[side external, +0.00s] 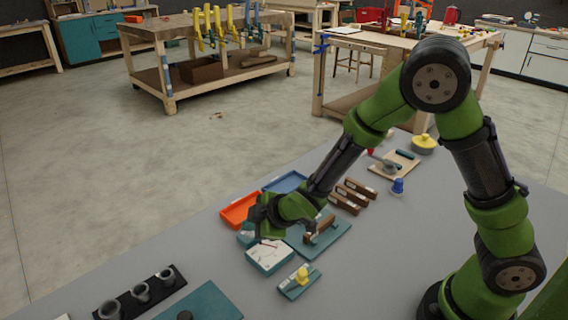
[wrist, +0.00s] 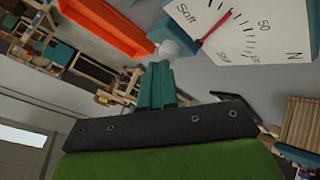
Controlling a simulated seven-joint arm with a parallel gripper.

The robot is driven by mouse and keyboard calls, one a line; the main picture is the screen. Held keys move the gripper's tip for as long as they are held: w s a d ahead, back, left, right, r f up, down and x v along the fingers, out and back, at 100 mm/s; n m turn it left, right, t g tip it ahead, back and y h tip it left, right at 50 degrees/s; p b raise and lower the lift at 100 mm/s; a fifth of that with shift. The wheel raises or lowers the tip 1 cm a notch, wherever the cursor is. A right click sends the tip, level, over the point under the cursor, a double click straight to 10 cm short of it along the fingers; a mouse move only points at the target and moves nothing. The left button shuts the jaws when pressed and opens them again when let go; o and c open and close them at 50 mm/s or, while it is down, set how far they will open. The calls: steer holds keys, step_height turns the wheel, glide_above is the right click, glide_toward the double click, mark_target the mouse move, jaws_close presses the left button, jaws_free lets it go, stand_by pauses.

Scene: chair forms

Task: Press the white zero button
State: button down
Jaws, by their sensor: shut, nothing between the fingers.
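The force gauge (side external: 270,256) is a teal box with a white dial face, standing on the grey table. In the wrist view its dial (wrist: 252,30) shows a red needle, the word "Soft", "50" and "N". The white zero button (wrist: 177,44) is a round knob at the gauge's near left edge in the wrist view. My gripper (wrist: 163,66) is shut and empty, its teal fingertips right by the button; I cannot tell whether they touch it. In the side view my gripper (side external: 266,234) is at the gauge's back edge, and the button is not distinguishable.
An orange tray (side external: 240,210) and a blue tray (side external: 285,182) lie behind. A teal board with a wooden-handled tool (side external: 320,237) is close on the right. A small teal block with a yellow knob (side external: 299,282) stands in front. A black cup rack (side external: 140,293) is at left.

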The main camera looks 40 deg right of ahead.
mark_target(252, 233)
steer(key=shift+f, duration=0.5)
stand_by(0.4)
steer(key=shift+r, duration=1.4)
steer(key=shift+r, duration=0.1)
step_height(252, 233, up, 5)
steer(key=shift+f, duration=0.1)
stand_by(0.3)
